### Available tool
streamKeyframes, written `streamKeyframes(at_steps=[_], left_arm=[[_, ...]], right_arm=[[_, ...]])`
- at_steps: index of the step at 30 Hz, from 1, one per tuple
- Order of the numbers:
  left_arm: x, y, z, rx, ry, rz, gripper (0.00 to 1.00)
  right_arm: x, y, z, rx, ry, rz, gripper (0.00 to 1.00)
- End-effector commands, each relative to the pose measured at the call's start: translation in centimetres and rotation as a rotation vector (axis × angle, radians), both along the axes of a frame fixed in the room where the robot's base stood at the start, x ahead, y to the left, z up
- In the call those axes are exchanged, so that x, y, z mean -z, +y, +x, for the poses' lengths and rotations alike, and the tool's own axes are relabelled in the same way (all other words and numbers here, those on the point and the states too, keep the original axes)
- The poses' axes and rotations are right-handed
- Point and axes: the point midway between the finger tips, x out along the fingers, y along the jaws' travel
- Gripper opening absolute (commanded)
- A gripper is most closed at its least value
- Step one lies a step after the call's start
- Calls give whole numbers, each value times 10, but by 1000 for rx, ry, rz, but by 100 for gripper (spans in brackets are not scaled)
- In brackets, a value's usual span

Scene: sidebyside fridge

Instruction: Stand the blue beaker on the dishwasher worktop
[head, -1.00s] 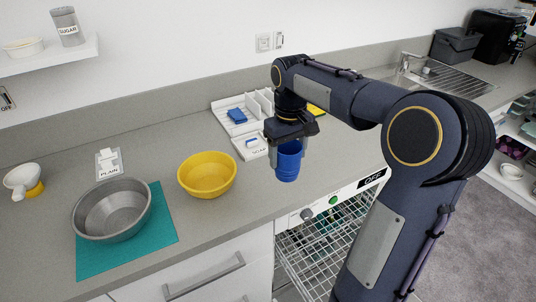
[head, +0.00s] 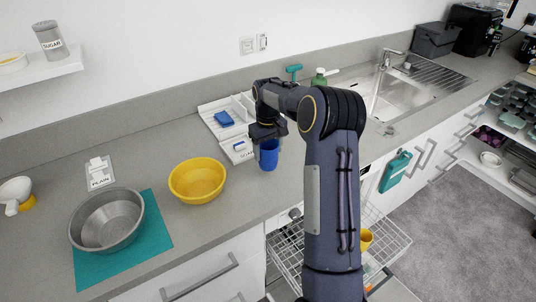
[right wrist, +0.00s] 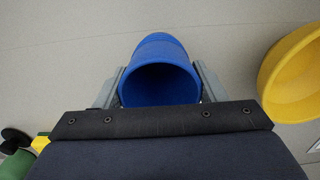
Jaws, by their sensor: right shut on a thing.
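The blue beaker (head: 268,155) is upright, with its open mouth facing up, over the worktop (head: 293,181) above the open dishwasher. I cannot tell whether its base touches the worktop. My right gripper (head: 266,138) is shut on the beaker near its top. In the right wrist view the beaker (right wrist: 160,52) sits between the two grey fingers (right wrist: 160,86), one on each side. My left gripper is not in view.
A yellow bowl (head: 197,181) stands left of the beaker, apart from it. A white tray (head: 226,122) lies behind. The dishwasher rack (head: 390,238) is pulled out below. A metal bowl (head: 107,222) stands on a teal mat (head: 160,238). The sink (head: 378,92) is at right.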

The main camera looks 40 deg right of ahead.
Motion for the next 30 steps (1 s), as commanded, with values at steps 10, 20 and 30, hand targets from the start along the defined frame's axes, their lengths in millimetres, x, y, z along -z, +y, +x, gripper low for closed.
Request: streamKeyframes(at_steps=[10, 20, 30], left_arm=[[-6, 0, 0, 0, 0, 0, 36], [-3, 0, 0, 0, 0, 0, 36], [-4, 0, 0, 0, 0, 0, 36]], right_arm=[[34, -1, 2, 0, 0, 1, 41], [38, -1, 2, 0, 1, 1, 68], [37, -1, 2, 0, 1, 1, 86]])
